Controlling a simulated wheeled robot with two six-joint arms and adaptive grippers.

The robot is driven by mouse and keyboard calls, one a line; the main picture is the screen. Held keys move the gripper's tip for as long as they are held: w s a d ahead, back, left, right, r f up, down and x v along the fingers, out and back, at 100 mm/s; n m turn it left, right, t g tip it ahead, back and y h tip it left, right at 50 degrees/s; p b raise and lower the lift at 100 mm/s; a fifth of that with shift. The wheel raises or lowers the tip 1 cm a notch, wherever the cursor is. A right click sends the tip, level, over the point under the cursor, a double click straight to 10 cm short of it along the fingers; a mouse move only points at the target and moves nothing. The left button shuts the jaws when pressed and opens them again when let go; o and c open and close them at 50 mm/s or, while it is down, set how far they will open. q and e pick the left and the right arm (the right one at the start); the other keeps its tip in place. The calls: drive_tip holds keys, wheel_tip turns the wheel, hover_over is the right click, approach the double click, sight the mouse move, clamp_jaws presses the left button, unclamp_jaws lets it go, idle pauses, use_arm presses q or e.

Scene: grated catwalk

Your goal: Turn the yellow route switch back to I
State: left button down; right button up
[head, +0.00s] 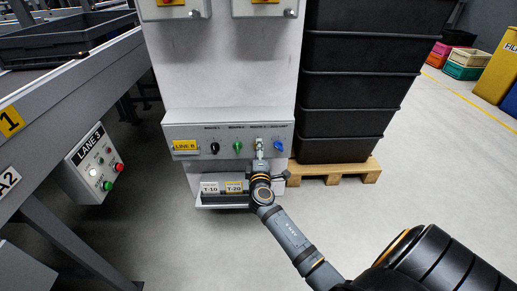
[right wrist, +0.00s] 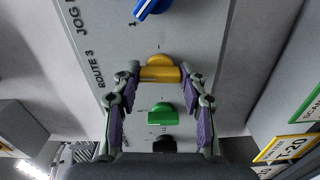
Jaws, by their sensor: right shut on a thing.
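The yellow route switch (right wrist: 160,73) is on a grey panel by the ROUTE 3 label in the right wrist view. Its handle bar lies across that picture, between my fingertips. My right gripper (right wrist: 160,76) is shut on this handle, one purple-padded finger at each end. In the head view my right gripper (head: 259,150) reaches the panel (head: 180,129) from below and hides the yellow switch. The switch's position marks are too small or covered to read for certain. My left gripper is not in view.
A green knob (head: 237,146) and a black knob (head: 215,147) sit left of the gripper, a blue knob (head: 279,146) close on its right. Below is a ledge with T-10 and T-20 tags (head: 234,187). Stacked black crates (head: 350,90) stand right, a conveyor (head: 60,100) left.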

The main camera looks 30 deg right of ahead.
drive_tip(key=shift+n, duration=0.5)
drive_tip(key=o, duration=1.1)
drive_tip(key=shift+o, duration=0.2)
drive_tip(key=shift+a, duration=0.1)
drive_tip(key=v, duration=1.2)
